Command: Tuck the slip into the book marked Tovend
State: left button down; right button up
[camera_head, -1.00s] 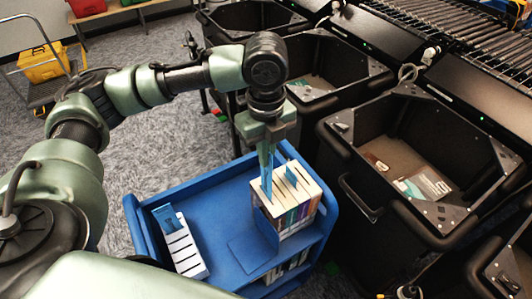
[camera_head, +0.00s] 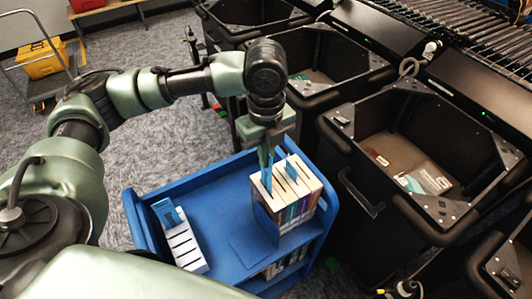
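Several upright books (camera_head: 298,212) with pale tops and coloured spines stand in a row on a blue cart (camera_head: 213,214), against a blue bookend (camera_head: 254,245). My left gripper (camera_head: 266,150) points down above the row's left part. It appears shut on a thin blue slip (camera_head: 267,182), whose lower end reaches the book tops; how deep it sits I cannot tell. Another blue slip (camera_head: 291,170) sticks up from a book further right. A white slotted holder (camera_head: 186,247) with a blue piece (camera_head: 166,214) lies at left. The title Tovend is not readable. My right gripper is not in view.
Black bins (camera_head: 352,165) stand in a row on the right, some holding flat packages (camera_head: 425,180). A roller conveyor (camera_head: 470,32) runs behind them. The cart top between holder and books is clear. A trolley with a yellow case (camera_head: 42,60) stands far left.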

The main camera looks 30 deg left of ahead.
aim_at(266, 175)
pick_arm(q)
jog(key=shift+f+b, duration=0.85)
jog(key=shift+f, duration=2.65)
jog(key=c, duration=1.6)
grip_release()
jog(key=shift+r, duration=0.1)
